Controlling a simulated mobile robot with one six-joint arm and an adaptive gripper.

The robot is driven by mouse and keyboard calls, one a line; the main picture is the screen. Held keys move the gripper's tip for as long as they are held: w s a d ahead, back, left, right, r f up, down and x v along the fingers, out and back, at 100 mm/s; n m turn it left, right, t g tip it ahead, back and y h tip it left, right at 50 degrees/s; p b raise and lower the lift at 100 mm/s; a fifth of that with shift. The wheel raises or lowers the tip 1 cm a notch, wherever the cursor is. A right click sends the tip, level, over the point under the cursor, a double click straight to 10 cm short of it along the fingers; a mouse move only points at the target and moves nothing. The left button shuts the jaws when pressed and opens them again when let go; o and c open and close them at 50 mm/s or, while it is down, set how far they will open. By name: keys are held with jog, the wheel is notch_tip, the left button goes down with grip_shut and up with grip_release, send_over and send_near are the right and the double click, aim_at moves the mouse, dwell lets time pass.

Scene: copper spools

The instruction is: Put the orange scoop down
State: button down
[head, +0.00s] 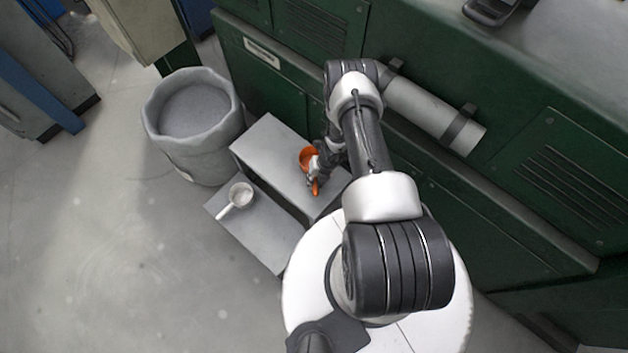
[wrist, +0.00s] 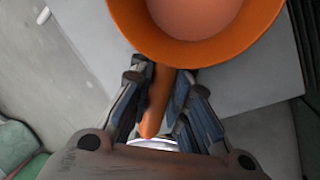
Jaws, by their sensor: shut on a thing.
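The orange scoop (head: 308,158) is at the upper grey step in the head view, its cup to the upper left and its handle toward the lower right. In the wrist view the scoop's cup (wrist: 200,45) fills the top of the picture. My gripper (head: 315,172) is shut on the scoop's handle; in the wrist view its fingers (wrist: 165,95) stand on both sides of the handle. The cup looks upright and open to the camera. I cannot tell whether the scoop touches the step (head: 270,135).
A white scoop (head: 238,197) sits on the lower grey step (head: 265,240). A round grey bin (head: 205,165) with grey material inside stands at the left. Green cabinets (head: 470,190) run behind the steps. The upper step's left end is bare.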

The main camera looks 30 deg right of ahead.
jog(key=c, duration=1.5)
grip_release()
jog(key=shift+f, duration=0.1)
jog(key=shift+c, duration=0.2)
